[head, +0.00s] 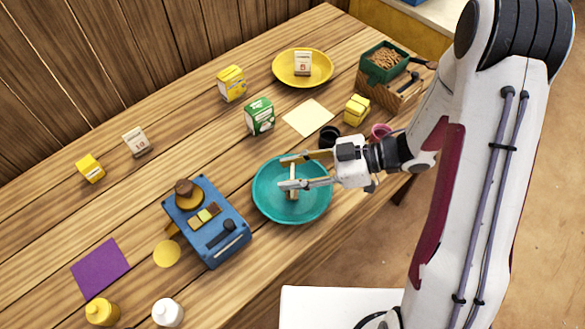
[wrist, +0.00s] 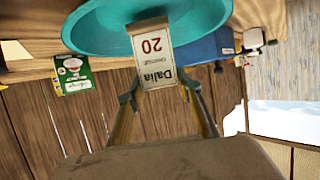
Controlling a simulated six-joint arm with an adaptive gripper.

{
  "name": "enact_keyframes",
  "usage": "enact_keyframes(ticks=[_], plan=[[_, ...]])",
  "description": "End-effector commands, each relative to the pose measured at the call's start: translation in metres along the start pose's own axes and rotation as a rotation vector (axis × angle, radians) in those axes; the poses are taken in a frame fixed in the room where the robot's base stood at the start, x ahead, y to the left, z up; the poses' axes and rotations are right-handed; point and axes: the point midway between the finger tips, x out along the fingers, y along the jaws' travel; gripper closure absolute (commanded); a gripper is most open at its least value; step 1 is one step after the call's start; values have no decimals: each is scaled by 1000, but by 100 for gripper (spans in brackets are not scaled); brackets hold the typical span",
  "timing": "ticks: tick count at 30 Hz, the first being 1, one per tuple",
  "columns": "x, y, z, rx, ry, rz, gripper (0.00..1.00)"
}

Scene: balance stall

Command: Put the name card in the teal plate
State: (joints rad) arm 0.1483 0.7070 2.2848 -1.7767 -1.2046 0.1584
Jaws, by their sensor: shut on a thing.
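The teal plate (head: 262,198) is a round, shallow dish near the front edge of the wooden table. My gripper (head: 292,172) reaches in over it from the right. The gripper is shut on the name card (head: 292,184), a small pale card held between the fingertips over the plate's middle. In the wrist view the card (wrist: 152,56) reads "Dalia" and "20", upside down, and sits between the fingertips (wrist: 160,90). The teal plate (wrist: 85,30) shows behind it. I cannot tell whether the card touches the plate.
A blue device (head: 190,205) stands left of the plate. A yellow plate (head: 285,66) holding another card is farther back. A purple mat (head: 100,268) is at front left.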

Motion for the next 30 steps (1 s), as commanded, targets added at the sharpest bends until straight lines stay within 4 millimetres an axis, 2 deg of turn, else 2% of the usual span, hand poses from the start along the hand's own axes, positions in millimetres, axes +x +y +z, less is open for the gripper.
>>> enact_keyframes(ticks=[5,6,8,30], plan=[[0,0,0,0,0,0,90],[0,0,0,0,0,0,60],[0,0,0,0,0,0,46],[-1,0,-1,-1,0,0,46]])
